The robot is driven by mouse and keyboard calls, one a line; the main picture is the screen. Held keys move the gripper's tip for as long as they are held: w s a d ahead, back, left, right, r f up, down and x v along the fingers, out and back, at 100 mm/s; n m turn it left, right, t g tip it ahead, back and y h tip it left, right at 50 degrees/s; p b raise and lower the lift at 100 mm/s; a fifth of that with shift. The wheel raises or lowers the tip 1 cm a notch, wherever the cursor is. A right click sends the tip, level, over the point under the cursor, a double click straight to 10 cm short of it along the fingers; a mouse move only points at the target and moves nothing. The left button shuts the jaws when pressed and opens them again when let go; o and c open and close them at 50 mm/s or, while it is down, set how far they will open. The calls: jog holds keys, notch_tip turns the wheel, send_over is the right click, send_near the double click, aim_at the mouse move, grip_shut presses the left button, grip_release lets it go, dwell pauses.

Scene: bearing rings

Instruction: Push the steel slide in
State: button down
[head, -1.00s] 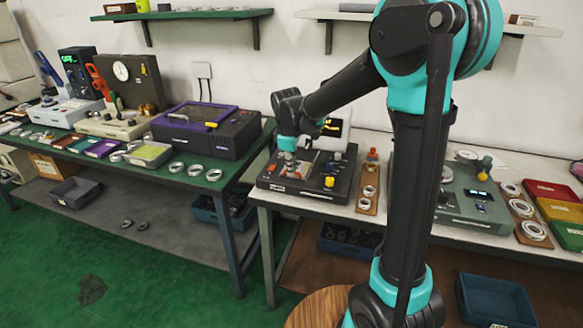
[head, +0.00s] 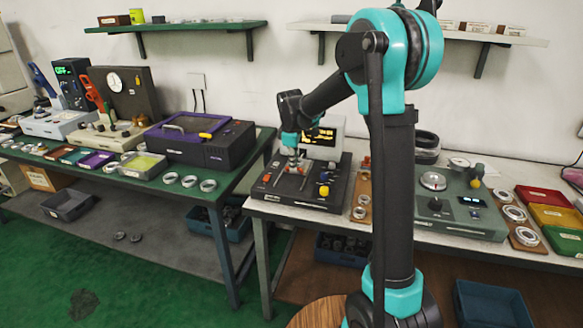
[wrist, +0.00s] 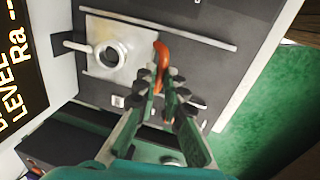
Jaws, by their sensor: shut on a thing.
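The steel slide (wrist: 93,62) shows in the wrist view as a pale metal plate carrying a ring (wrist: 109,53), lying between two thin rails on a black device. A light peg sticks out at its left. An orange curved handle (wrist: 162,54) stands at the plate's right edge; I cannot tell if it is joined to the slide. My gripper (wrist: 167,84) is shut on the orange handle, whose lower part shows between the fingers. In the head view my gripper (head: 293,162) is low over the black device (head: 270,195), and the slide is too small to make out.
A lit display (head: 323,139) stands behind the device. A yellow knob (head: 324,191) sits on its right side. A wooden ring holder (head: 361,205) and a green device (head: 455,215) stand to the right. The purple-lidded box (head: 205,135) is on the green table at left.

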jog(key=shift+w, duration=0.25)
jog(key=c, duration=1.6)
grip_release()
jog(key=shift+d, duration=0.1)
notch_tip(320, 180, up, 12)
jog(key=s, duration=0.2)
jog(key=shift+a, duration=0.35)
jog(key=shift+f, duration=0.1)
